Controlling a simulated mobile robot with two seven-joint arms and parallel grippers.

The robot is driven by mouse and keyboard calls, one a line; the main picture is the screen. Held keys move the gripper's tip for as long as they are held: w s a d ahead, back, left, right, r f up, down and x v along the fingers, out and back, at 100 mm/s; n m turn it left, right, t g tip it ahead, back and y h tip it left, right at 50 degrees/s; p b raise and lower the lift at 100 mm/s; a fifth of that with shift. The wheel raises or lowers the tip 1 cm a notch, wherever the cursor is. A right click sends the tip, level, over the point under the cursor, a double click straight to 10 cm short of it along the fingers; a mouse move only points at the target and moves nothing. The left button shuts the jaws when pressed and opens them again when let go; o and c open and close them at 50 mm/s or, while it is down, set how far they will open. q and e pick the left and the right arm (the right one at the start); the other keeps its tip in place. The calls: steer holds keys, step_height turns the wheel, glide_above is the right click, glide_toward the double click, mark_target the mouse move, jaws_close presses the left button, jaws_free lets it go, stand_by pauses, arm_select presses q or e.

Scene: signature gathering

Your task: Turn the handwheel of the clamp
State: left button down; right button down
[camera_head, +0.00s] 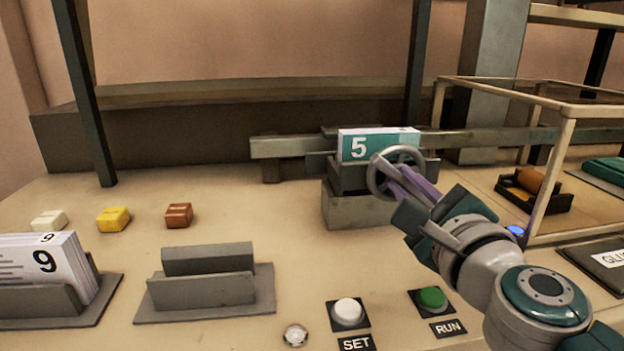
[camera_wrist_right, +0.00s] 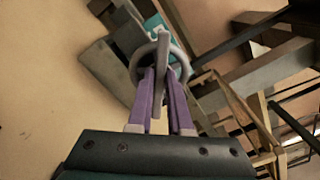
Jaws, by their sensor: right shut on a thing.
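The clamp (camera_head: 345,210) is a grey block unit in the middle of the table. My right gripper (camera_head: 402,180), with purple fingers, is shut on the handwheel from the front right. In the right wrist view the fingers (camera_wrist_right: 160,85) lie either side of a bar of the handwheel (camera_wrist_right: 137,62). The fingers hide part of the wheel in the head view. My left gripper is not in view.
A white SET button (camera_head: 348,311) and a green RUN button (camera_head: 432,298) stand at the front. An empty grey holder (camera_head: 205,290) and a holder with cards marked 9 (camera_head: 40,300) are to the left. A framed enclosure (camera_head: 566,150) stands right of my arm.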

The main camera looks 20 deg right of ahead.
steer(key=shift+n, duration=0.3)
steer(key=n, duration=0.3)
steer(key=shift+p, duration=0.4)
steer(key=n, duration=0.2)
steer(key=n+p, duration=0.1)
steer(key=n, duration=0.1)
steer(key=shift+a+f+n, duration=0.1)
steer(key=shift+f+n, duration=0.1)
steer(key=shift+n, duration=0.1)
steer(key=shift+f+n+p, duration=0.15)
steer(key=shift+n+p, duration=0.4)
steer(key=shift+n, duration=1.3)
steer(key=shift+f+n+p, duration=0.1)
steer(key=shift+n+p, duration=0.4)
steer(key=shift+n, duration=1.35)
steer(key=c, duration=0.8)
jaws_free()
steer(key=shift+f, duration=0.1)
steer(key=shift+c, duration=0.2)
